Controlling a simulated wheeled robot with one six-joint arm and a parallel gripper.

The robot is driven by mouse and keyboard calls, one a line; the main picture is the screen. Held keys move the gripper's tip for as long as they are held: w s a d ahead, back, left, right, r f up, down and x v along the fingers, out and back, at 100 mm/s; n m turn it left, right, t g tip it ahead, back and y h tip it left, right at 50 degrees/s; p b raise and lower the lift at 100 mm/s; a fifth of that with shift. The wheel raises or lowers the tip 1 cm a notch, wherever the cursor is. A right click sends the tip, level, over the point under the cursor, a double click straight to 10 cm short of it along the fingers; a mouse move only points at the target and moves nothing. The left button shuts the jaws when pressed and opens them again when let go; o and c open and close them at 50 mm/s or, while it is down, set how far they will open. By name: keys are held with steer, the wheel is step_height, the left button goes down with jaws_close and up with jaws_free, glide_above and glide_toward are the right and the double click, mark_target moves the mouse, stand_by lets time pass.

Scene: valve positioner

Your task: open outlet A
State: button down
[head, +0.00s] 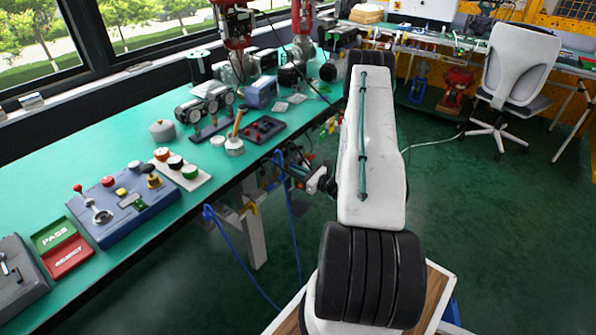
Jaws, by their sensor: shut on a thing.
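My gripper (296,170) is small and dark in the head view, at the bench's front edge, left of my large white arm link. It is shut on a small part among the fittings there, which looks like a valve handle. My arm and the clutter hide much of this contact. A row of small fittings with blue hoses (290,215) and coloured parts (270,182) runs below the bench edge. No letter can be read, so I cannot tell which outlet is A or how its handle is turned.
The green bench (140,255) carries a blue control box (122,203), coloured buttons, and a grey device with round gauges (205,101). A blue hose hangs to the floor. A grey office chair (518,75) stands at the back right. The green floor right of my arm is clear.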

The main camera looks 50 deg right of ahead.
steer(key=shift+m, duration=0.5)
steer(key=c, duration=1.5)
jaws_free()
steer(key=shift+s+d, duration=0.15)
steer(key=shift+s, duration=1.85)
steer(key=shift+s+d, duration=0.15)
steer(key=shift+s, duration=1.8)
